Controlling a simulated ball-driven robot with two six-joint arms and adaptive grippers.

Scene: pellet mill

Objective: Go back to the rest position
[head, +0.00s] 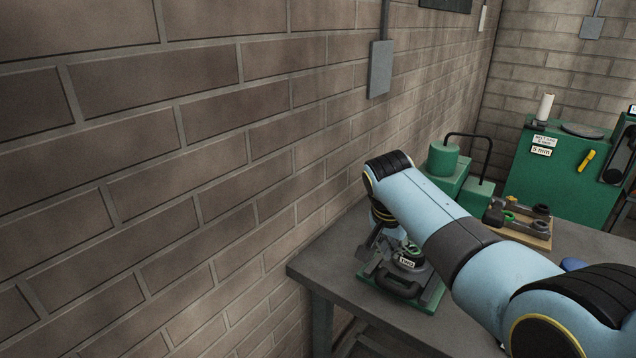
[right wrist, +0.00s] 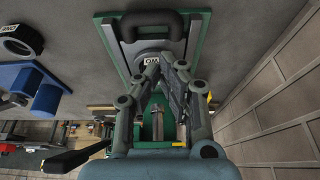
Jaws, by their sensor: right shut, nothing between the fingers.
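My right arm comes in from the lower right of the head view and reaches over a grey table. My right gripper (head: 366,250) points down beside a small fixture and is largely hidden by the wrist. In the right wrist view my right gripper (right wrist: 163,66) has its fingers drawn together at the tips, with nothing between them. The fixture has a green base (head: 432,302), a dark handle (head: 392,286) and a white label. It also shows behind the fingers in the right wrist view (right wrist: 107,40). I cannot tell whether the fingertips touch it. My left gripper is not in view.
A brick wall (head: 200,150) runs close along the left of the table (head: 335,270). A grey wall box (head: 380,68) hangs on it. Behind my arm are a green machine (head: 545,185), a green cylinder unit (head: 443,157) and a wooden board with parts (head: 540,243). A blue object (right wrist: 47,97) lies nearby.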

